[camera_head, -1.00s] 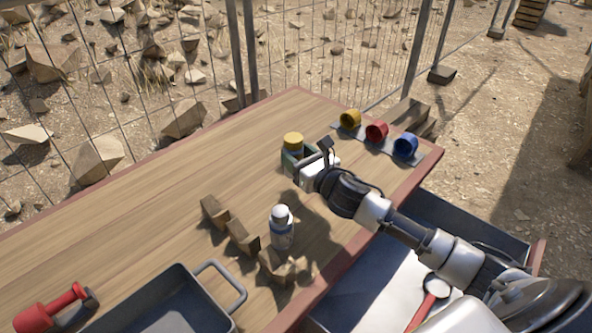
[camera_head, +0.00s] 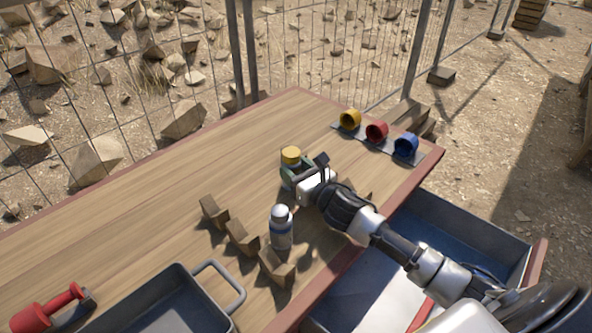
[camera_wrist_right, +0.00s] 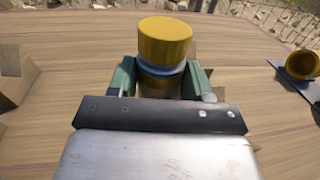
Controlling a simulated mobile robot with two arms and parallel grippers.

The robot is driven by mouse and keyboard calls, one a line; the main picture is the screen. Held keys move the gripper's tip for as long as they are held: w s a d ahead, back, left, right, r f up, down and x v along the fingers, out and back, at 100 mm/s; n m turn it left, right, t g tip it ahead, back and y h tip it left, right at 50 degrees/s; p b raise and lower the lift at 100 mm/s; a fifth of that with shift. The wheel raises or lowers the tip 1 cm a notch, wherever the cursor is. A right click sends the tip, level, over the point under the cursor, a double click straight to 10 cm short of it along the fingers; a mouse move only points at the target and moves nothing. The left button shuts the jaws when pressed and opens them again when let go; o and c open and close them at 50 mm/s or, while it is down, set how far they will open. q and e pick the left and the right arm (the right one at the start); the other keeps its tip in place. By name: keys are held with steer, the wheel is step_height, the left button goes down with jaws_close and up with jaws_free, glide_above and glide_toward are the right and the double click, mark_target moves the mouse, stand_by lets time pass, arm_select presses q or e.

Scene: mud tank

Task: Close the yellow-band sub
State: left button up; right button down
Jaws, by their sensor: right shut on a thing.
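The yellow-topped piece (camera_head: 291,155) is upright in my right gripper (camera_head: 296,176), near the middle right of the table. In the right wrist view its yellow top (camera_wrist_right: 165,40) sits above a pale ring and a brownish body. The green fingers of my right gripper (camera_wrist_right: 162,82) are shut on that body, one on each side. Its lower end is hidden, so I cannot tell whether it touches the table. A yellow cup (camera_head: 350,119) lies on its side at the table's far right. My left gripper is not in view.
A red cup (camera_head: 376,132) and a blue cup (camera_head: 405,146) lie beside the yellow cup. A white-topped grey bottle (camera_head: 281,228) stands among wooden blocks (camera_head: 241,238). A grey tray (camera_head: 222,283) and a red tool (camera_head: 47,308) are at the front left. The table's left middle is clear.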

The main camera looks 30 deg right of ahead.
steer(key=c, duration=0.8)
jaws_free()
steer(key=shift+f, duration=0.1)
steer(key=shift+o, duration=0.2)
steer(key=s, duration=0.4)
steer(key=s+d, duration=0.1)
steer(key=s, duration=0.3)
steer(key=s+d+b, duration=0.1)
steer(key=s, duration=0.2)
steer(key=shift+s+d, duration=0.1)
steer(key=shift+s, duration=0.3)
steer(key=shift+r, duration=0.2)
